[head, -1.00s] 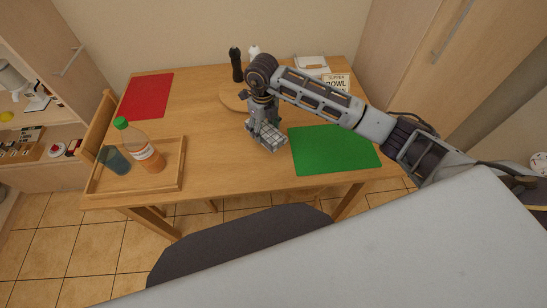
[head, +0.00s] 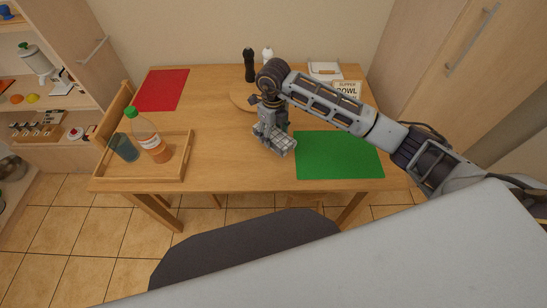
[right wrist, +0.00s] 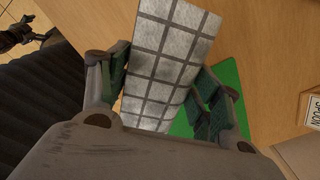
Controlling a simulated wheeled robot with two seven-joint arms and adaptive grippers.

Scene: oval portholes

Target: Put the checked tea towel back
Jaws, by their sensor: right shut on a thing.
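The checked tea towel (head: 284,144), grey-white with dark lines, is a small folded piece under my right gripper (head: 270,131) in the head view. My right gripper is shut on it, just left of the green mat (head: 338,155). In the right wrist view the towel (right wrist: 165,62) runs between the two fingers of my right gripper (right wrist: 160,92). I cannot tell whether the towel touches the table. A dark part at the top left of the right wrist view looks like my left gripper (right wrist: 18,34); its jaws are unclear.
On the wooden table (head: 215,110) are a red mat (head: 162,90), a wooden tray (head: 180,168) with a bottle (head: 149,138) and a glass (head: 124,148), a round board (head: 240,97), dark (head: 249,65) and white (head: 268,56) mills, and a sign (head: 346,88). A dark chair (head: 240,250) stands in front.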

